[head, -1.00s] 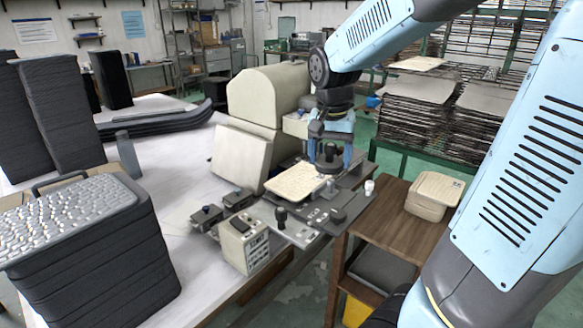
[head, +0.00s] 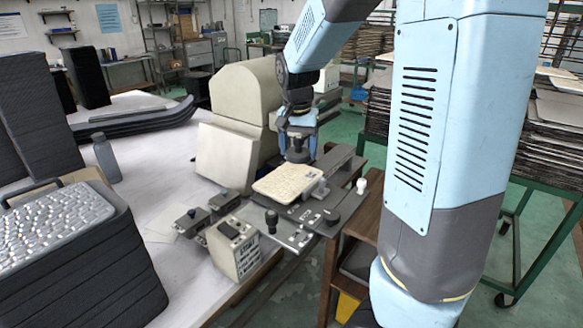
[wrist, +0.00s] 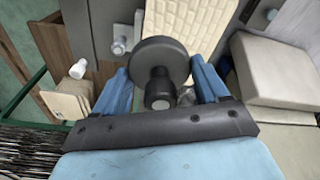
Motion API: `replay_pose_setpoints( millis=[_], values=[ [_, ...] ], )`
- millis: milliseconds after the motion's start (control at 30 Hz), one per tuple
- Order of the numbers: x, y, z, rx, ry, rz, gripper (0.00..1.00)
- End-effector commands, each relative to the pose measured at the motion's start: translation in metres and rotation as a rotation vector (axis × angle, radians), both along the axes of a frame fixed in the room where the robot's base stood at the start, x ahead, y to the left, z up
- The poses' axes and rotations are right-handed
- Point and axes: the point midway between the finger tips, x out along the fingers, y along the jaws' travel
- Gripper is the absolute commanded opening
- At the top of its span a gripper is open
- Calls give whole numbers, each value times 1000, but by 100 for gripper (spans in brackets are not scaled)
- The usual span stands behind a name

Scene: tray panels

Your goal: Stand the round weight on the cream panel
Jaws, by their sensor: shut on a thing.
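The cream panel (head: 287,183) is a flat, patterned plate on the grey workbench fixture. Its near part shows at the top of the wrist view (wrist: 182,22). The round weight (wrist: 160,58) is a dark disc with a knob, held between the two blue fingers of my gripper (wrist: 160,68). In the head view my gripper (head: 298,146) is at the panel's far edge, with the dark weight (head: 298,155) low between its fingers. In the wrist view the disc overlaps the panel's edge. I cannot tell the gap beneath the weight.
A cream control box (head: 232,248) and small dark switch boxes (head: 192,221) stand in front of the fixture. A white knob (head: 361,186) and black knobs stand around the panel. A large cream machine housing (head: 244,105) rises behind left.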

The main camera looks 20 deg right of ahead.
Motion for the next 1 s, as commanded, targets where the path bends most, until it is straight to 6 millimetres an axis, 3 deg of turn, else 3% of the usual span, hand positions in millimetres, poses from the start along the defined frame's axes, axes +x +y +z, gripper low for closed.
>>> replay_pose_setpoints(
  millis=[400,767,1000],
  values=[
    [39,5,-46,-1,1,0,18],
    [50,7,-59,-1,-1,1,18],
    [51,7,-88,0,0,0,18]
  ],
)
